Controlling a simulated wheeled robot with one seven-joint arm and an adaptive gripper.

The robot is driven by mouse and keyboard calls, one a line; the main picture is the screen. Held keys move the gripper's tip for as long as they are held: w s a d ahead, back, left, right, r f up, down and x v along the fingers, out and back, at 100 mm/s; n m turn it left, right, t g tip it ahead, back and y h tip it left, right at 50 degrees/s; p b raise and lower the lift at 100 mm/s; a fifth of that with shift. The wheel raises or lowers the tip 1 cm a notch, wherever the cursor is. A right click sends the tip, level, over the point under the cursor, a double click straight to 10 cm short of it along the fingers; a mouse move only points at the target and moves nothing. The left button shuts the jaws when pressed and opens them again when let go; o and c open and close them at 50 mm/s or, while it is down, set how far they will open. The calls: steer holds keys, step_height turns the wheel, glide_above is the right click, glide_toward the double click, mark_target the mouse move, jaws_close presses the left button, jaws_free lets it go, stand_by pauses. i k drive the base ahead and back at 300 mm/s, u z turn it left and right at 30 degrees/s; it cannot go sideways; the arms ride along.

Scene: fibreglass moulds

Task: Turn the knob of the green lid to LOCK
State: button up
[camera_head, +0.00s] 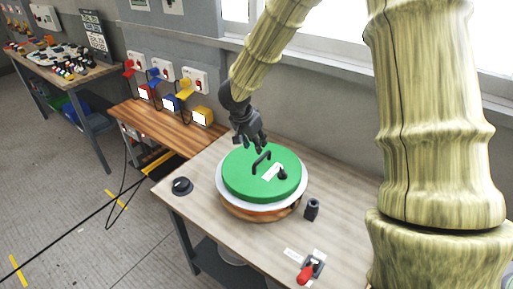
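The green lid (238,182) sits on a round vessel with a white rim (222,197) and a wooden-brown lower side. A dark bar handle (261,160) stands on the lid's middle. A small black knob (282,174) is on the lid right of the handle, beside a white label (271,172) whose text is too small to read. My gripper (257,146) is dark and hangs above the lid's back edge, left of the knob and close behind the handle. Its fingers appear apart, with nothing visible between them. Whether it touches the handle is unclear.
On the same table (205,217) are a black round object (181,186), a dark cylinder (312,209) and a red-handled lever (306,272). A wooden bench (150,121) with coloured boxes and wall sockets stands behind left. The table's front left is mostly clear.

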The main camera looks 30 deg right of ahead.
mark_target(281, 175)
steer(key=z, duration=1.25)
